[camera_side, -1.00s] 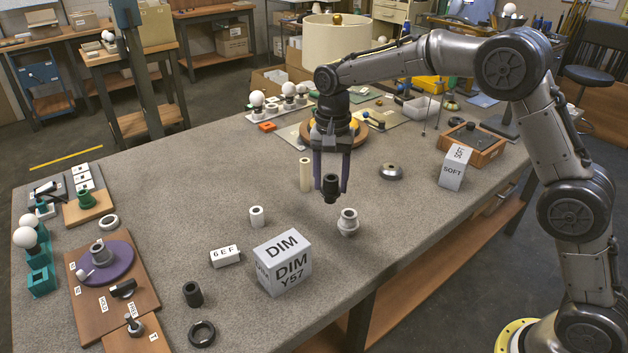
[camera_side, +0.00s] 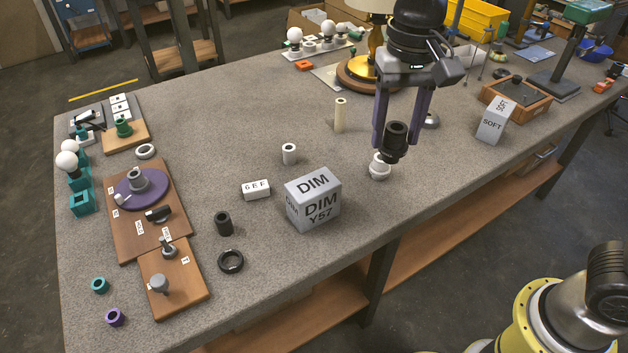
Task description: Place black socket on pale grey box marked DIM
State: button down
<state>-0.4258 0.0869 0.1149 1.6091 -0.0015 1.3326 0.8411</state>
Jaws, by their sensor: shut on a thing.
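My gripper (camera_side: 396,145) is shut on the black socket (camera_side: 394,142) and holds it above the table, the fingers pointing down. The socket is a dark stepped cylinder, slightly tilted. A white socket (camera_side: 379,167) stands on the table just below and behind it in the picture, partly covered by it. The pale grey box marked DIM (camera_side: 313,199) sits on the table to the lower left of my gripper, with DIM on its top and DIM Y57 on its front. Its top is bare.
A white GEF block (camera_side: 256,189), a white tube (camera_side: 289,154) and a tall cream tube (camera_side: 340,115) stand near the DIM box. A black cylinder (camera_side: 223,223) and a black ring (camera_side: 230,261) lie to its left. The SOFT box (camera_side: 493,123) is at right.

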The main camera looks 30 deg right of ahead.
jog(key=shift+a+r, duration=0.2)
jog(key=shift+a, duration=0.25)
jog(key=w+a+f, duration=0.2)
jog(key=w+f, duration=0.1)
jog(key=w, duration=0.1)
jog(key=w+a+f, duration=0.2)
jog(key=w+f, duration=0.1)
jog(key=w, duration=0.1)
jog(key=w+a+f, duration=0.2)
jog(key=w+f, duration=0.1)
jog(key=w, duration=0.1)
jog(key=shift+f, duration=0.4)
jog(key=shift+w+f, duration=0.1)
jog(key=shift+f, duration=1.45)
jog(key=shift+f, duration=0.1)
jog(key=shift+c, duration=1.1)
grip_release()
